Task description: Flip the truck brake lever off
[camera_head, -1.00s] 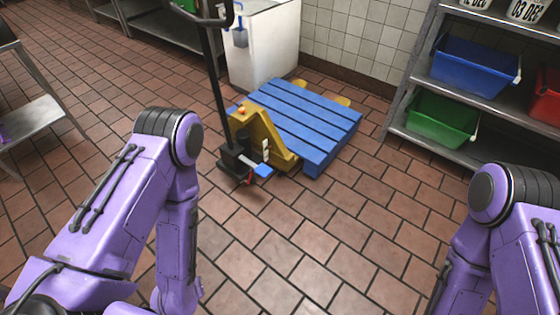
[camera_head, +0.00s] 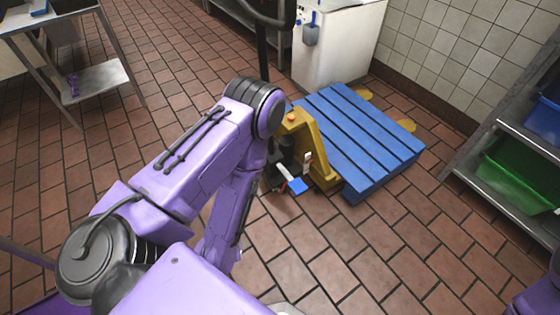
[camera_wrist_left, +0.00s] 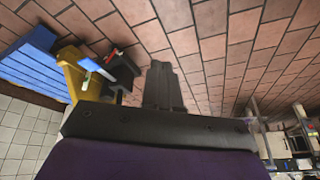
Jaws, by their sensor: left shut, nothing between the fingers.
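The yellow pallet truck (camera_head: 325,160) stands partly under a blue pallet (camera_head: 355,135) in the head view. A small lever with a blue tip (camera_head: 298,186) sticks out low at the truck's front, beside a small red part. The blue-tipped lever also shows in the left wrist view (camera_wrist_left: 90,65), at the upper left. My left gripper (camera_wrist_left: 163,68) is shut and empty, apart from the lever and to its right in that view. In the head view the left gripper is hidden below the purple arm. My right gripper is out of view.
A white cabinet (camera_head: 338,45) stands behind the truck. A shelf with a green bin (camera_head: 518,172) is at the right. A metal table (camera_head: 95,80) stands at the far left. Tiled floor (camera_head: 350,260) in front of the truck is clear.

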